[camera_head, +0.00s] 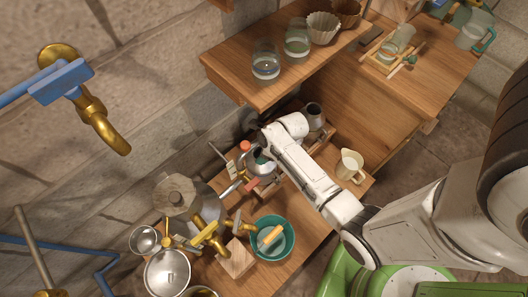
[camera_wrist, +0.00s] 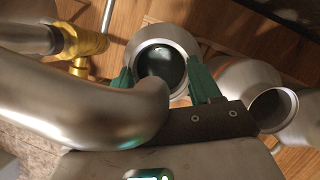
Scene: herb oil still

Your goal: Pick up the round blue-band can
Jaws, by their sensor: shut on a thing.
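In the wrist view, my gripper (camera_wrist: 163,78) has its green fingers on either side of a round silver-grey metal can (camera_wrist: 186,41) with a wide dark mouth. The fingers are shut on this can. No blue band can be made out on it, so I cannot tell from its colour that it is the blue-band can. In the head view, my gripper (camera_head: 261,166) is low in the shelf corner, and the held can is mostly hidden there. A second grey metal can (camera_wrist: 243,82) is close on the right in the wrist view.
A curved metal pipe (camera_wrist: 90,105) passes very close on the left in the wrist view, with a brass fitting (camera_wrist: 82,42) behind it. In the head view, a wooden shelf (camera_head: 240,82) overhangs. A cream jug (camera_head: 350,165) and a teal bowl (camera_head: 289,250) stand nearby.

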